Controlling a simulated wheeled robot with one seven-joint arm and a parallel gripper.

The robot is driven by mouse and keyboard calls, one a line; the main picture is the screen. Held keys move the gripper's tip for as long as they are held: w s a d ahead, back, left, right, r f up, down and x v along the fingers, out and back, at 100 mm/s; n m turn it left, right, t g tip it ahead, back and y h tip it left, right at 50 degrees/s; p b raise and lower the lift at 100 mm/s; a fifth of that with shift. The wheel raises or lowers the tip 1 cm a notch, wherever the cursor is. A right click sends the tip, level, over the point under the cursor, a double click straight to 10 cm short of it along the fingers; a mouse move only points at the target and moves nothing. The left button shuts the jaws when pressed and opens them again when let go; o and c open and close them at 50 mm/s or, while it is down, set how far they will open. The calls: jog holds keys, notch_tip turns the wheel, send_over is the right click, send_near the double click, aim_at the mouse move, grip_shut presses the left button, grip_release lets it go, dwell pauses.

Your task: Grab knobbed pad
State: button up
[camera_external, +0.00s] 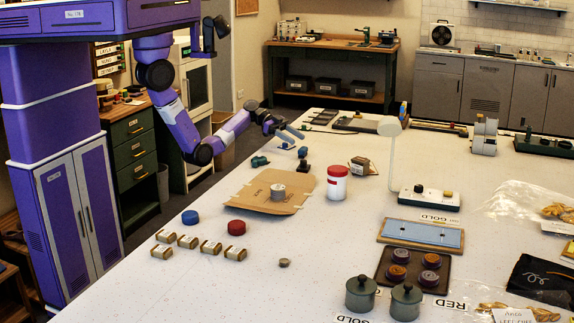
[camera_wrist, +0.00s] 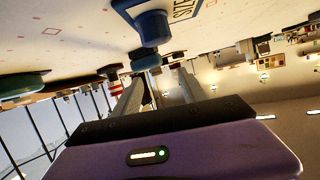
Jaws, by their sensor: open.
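A dark blue piece with a round knob on a wider base (camera_wrist: 152,28) looks like the knobbed pad; it is close ahead of my fingers in the tilted wrist view, beside a card reading "SIZE". Small dark teal pieces stand by my gripper in the external view, one upright and knob-topped (camera_external: 303,154); I cannot tell which of them is the pad. My gripper (camera_external: 297,134) is over the table's far left part. Its fingers (camera_wrist: 158,88) are apart, with no held object visible between them.
A cardboard sheet (camera_external: 239,198) with a small can lies just in front. A white jar with a red lid (camera_external: 337,184) and a lamp (camera_external: 391,160) stand to the right. Blue (camera_external: 190,217) and red (camera_external: 236,227) round pieces are at left.

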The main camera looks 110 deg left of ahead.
aim_at(304, 161)
jog(key=w+d+m+g+h, duration=0.1)
jog(key=d, duration=0.3)
jog(key=w+d+m+g+h, duration=0.1)
jog(key=w+d, duration=0.1)
jog(key=d, duration=0.2)
jog(key=w+d+m+g+h, duration=0.1)
jog(key=w+d+h, duration=0.1)
jog(key=d, duration=0.2)
jog(key=shift+d+r+m+p, duration=0.1)
jog(key=shift+d+m+p, duration=0.1)
jog(key=shift+m+p, duration=0.1)
jog(key=p+x, duration=0.1)
jog(key=x, duration=0.2)
jog(key=p+x, duration=0.1)
jog(key=x, duration=0.2)
jog(key=shift+d, duration=0.5)
jog(key=shift+w+d+f, duration=0.3)
jog(key=shift+w+f, duration=0.05)
jog(key=shift+w, duration=0.05)
grip_shut()
